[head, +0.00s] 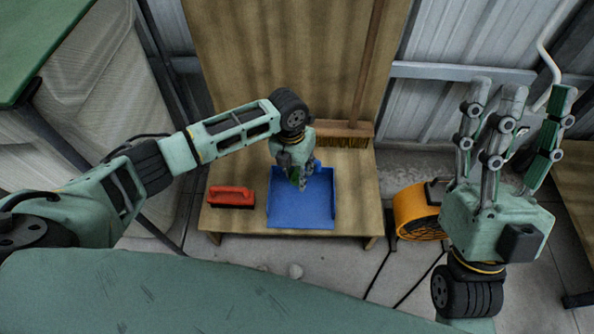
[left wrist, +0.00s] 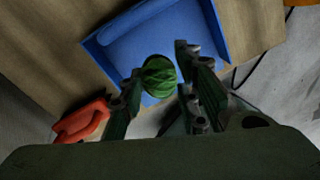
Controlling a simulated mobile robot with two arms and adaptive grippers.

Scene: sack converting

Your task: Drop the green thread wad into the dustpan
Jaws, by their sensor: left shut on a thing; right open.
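The green thread wad (left wrist: 158,76) is a round, ridged green ball between the fingers of my left gripper (left wrist: 157,88) in the left wrist view. The left gripper (head: 300,182) is shut on it and points down over the blue dustpan (head: 302,212) in the head view. The dustpan, with a flat floor and low walls, also shows behind the wad in the left wrist view (left wrist: 165,35). The gripper largely hides the wad in the head view. My right gripper (head: 528,108) is open and empty, fingers up, at the right.
The dustpan lies on a low wooden bench (head: 355,190). A red hand brush (head: 232,196) lies left of it. A broom (head: 345,130) stands behind, against a wooden board. An orange round device (head: 415,212) stands on the floor to the right.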

